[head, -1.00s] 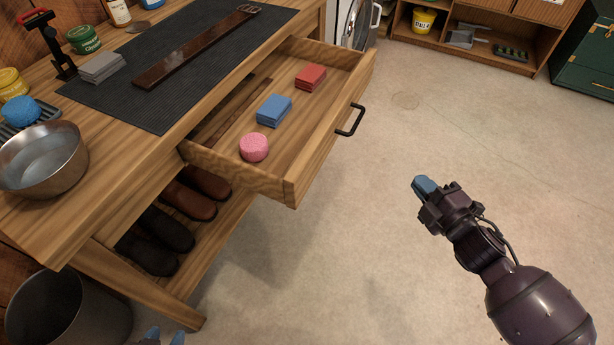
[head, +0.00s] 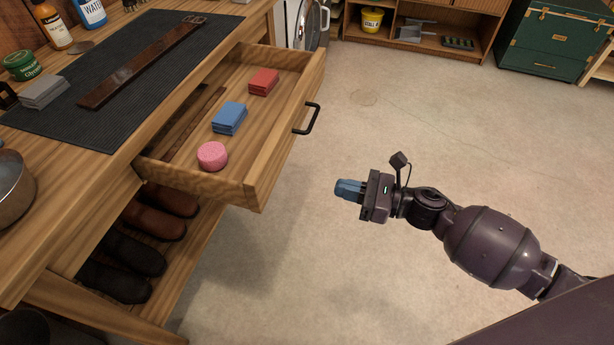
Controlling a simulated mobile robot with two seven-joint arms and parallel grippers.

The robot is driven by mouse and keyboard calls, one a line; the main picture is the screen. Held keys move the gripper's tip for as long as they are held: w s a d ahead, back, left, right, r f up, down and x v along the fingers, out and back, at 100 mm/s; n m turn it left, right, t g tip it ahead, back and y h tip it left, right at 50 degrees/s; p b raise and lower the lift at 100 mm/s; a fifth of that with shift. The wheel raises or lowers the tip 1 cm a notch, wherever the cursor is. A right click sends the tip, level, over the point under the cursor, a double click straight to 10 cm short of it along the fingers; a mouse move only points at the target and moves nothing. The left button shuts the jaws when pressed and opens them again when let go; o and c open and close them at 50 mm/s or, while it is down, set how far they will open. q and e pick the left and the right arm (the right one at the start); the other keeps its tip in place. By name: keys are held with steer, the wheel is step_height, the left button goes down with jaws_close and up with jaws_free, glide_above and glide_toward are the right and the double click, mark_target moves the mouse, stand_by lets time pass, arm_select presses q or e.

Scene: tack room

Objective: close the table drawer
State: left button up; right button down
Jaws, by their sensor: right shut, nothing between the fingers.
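The wooden table drawer (head: 235,188) is pulled out of the table (head: 60,215) and stands open. Its black handle (head: 312,119) is on the front panel, facing right. Inside lie a red stack of cloths (head: 263,81), a blue stack (head: 229,118), a pink round item (head: 212,156) and a dark strap. My right gripper (head: 348,189) is shut and empty, with blue fingertips pointing left. It is in front of the drawer, apart from it, to the right of and nearer than the handle. My left gripper is not in view.
A dark mat (head: 95,100) with a leather strap (head: 140,65) lies on the tabletop. Boots (head: 130,255) stand on the shelf below. A metal bowl (head: 12,190) is at the left edge. The floor right of the drawer is clear. A green chest (head: 545,45) stands far back.

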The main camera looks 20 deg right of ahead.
mark_target(272, 172)
steer(key=x, duration=1.1)
steer(key=shift+w+a+b, duration=0.25)
steer(key=shift+a+b, duration=0.05)
steer(key=shift+b, duration=0.05)
steer(key=shift+x, duration=0.85)
